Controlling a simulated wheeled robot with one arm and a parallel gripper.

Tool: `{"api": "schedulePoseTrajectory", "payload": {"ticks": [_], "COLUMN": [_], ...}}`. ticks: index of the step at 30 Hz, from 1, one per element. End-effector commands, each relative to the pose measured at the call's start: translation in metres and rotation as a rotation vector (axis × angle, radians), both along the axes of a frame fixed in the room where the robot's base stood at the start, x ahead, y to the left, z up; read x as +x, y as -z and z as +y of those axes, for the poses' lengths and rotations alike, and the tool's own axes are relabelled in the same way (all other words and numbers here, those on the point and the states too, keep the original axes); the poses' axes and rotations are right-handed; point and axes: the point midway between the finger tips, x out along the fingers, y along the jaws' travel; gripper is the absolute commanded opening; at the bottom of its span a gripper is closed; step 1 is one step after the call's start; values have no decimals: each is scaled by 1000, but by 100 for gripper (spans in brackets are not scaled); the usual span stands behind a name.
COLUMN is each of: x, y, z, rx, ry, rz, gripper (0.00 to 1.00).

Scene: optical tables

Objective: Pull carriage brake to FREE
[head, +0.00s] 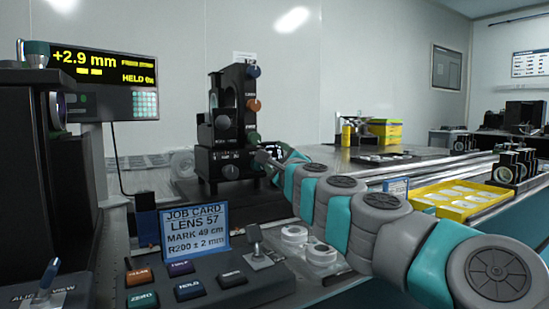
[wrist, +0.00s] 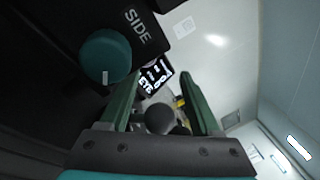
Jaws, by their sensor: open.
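My gripper (head: 278,157) is at the right side of the lower part of a black upright instrument (head: 223,165). In the wrist view its two green fingers (wrist: 160,85) stand apart. A dark round knob (wrist: 160,118) shows between them, with no visible grip on it. A grey knob end (head: 262,157) beside the gripper in the head view may be the same one. I cannot read a brake marking on it. A black label (wrist: 156,76) with white letters lies just beyond the fingers, only partly legible. The gripper's tips are partly hidden in the head view.
A teal knob (wrist: 107,57) and dark housing marked SIDE are close left of the fingers. A display (head: 104,80) reads +2.9 mm and HELD. A job card (head: 195,232) stands behind a button console (head: 190,285). A yellow tray (head: 455,203) lies right, beyond my arm.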

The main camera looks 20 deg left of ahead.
Motion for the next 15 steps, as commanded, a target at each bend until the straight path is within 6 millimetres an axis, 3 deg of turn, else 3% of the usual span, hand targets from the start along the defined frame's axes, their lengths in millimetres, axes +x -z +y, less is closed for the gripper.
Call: {"api": "schedulePoseTrajectory", "payload": {"ticks": [15], "x": [-47], "y": [9], "z": [-36], "rx": [0], "ry": [-2], "rz": [1], "gripper": [64]}}
